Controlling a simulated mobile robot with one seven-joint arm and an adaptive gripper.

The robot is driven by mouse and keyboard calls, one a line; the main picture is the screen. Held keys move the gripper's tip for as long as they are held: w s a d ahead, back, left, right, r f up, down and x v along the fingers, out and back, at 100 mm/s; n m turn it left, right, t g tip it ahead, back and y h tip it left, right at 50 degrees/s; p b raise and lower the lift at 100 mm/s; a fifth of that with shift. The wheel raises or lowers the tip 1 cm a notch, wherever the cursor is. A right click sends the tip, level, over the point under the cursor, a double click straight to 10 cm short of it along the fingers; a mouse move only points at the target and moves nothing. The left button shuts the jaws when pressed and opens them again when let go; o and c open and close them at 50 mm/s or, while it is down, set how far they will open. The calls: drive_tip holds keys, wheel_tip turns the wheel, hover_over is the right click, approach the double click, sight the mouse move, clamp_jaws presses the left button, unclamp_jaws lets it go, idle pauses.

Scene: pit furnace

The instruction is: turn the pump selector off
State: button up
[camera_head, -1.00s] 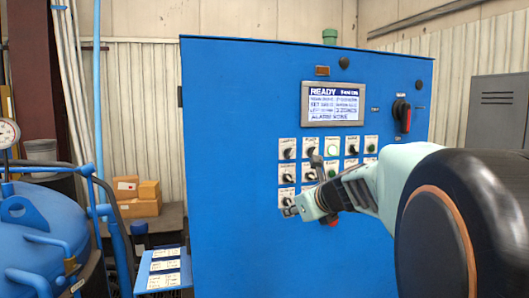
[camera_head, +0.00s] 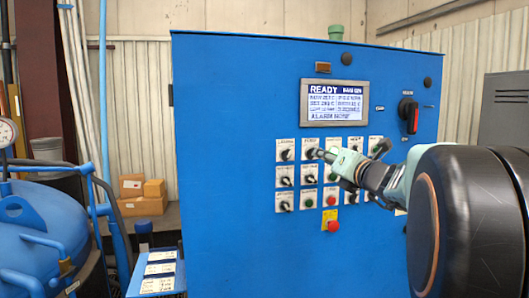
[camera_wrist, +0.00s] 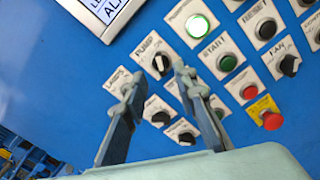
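The pump selector is a black rotary knob on a white plate labelled PUMP, in the top row of the blue panel. It shows in the head view (camera_head: 311,152) and the wrist view (camera_wrist: 160,64). Which way its pointer faces is hard to tell. My gripper (camera_wrist: 159,71) is open, with one finger on each side of the pump knob in the wrist view. In the head view my gripper (camera_head: 320,154) reaches in from the right with its tip close to the knob. I cannot tell whether the fingers touch it.
The blue cabinet (camera_head: 230,120) carries a READY display (camera_head: 334,102) above rows of close-set knobs and buttons. A green START button (camera_wrist: 228,62) and a red button on yellow (camera_wrist: 271,120) are nearby.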

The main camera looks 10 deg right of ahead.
drive_tip(key=w+p, duration=0.1)
drive_tip(key=w, duration=0.5)
drive_tip(key=shift+w, duration=0.25)
drive_tip(key=shift+a, duration=0.1)
drive_tip(key=shift+c, duration=0.4)
clamp_jaws()
